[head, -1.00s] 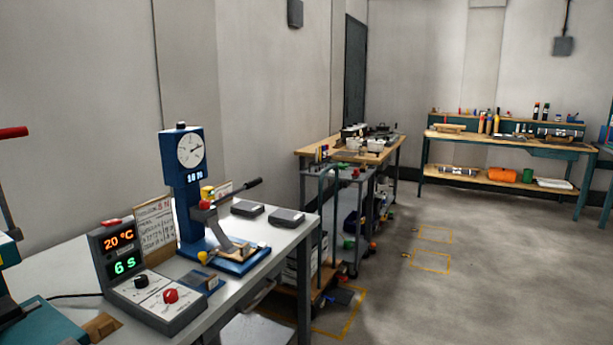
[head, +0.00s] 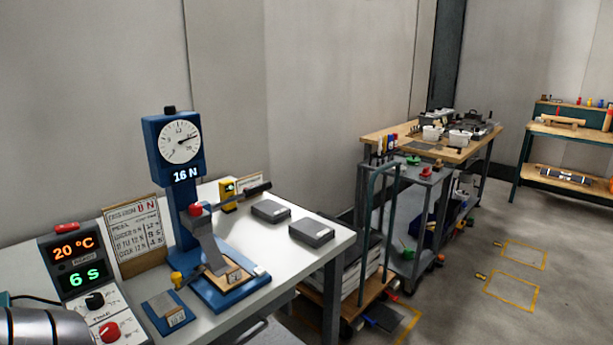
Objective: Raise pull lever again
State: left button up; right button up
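A blue pull tester (head: 178,165) stands on the white bench at the left. Its round dial (head: 180,142) has a needle pointing right, and the display below reads 16 N. The pull lever (head: 250,190) has a dark grip and reaches right and slightly upward from near a red knob (head: 197,209) on the column. A grey slanted strip (head: 212,250) runs down from the column to a small wooden block (head: 234,275) on the blue base. Neither of my grippers is in view, and nothing visible touches the lever.
A control box (head: 78,262) reading 20 °C and 6 s stands left of the tester, beside a notice board (head: 137,235). Two dark grey blocks (head: 271,211) (head: 311,232) lie right of the lever. A trolley (head: 405,200) stands beyond the bench.

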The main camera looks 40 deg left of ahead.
aim_at(216, 206)
jog(key=i+u, duration=0.2)
jog(key=i, duration=0.45)
jog(key=i+l+u, duration=0.15)
jog(key=i, duration=0.45)
jog(key=i+u, duration=0.25)
jog(key=u, duration=0.15)
jog(key=i+l+u, duration=0.2)
jog(key=u, duration=0.2)
jog(key=i+l+u, duration=0.2)
jog(key=u, duration=0.15)
jog(key=i+l+u, duration=0.1)
jog(key=u, duration=0.3)
jog(key=i+l+u, duration=0.15)
jog(key=u, duration=0.3)
jog(key=i+l+u, duration=0.15)
jog(key=u, duration=0.25)
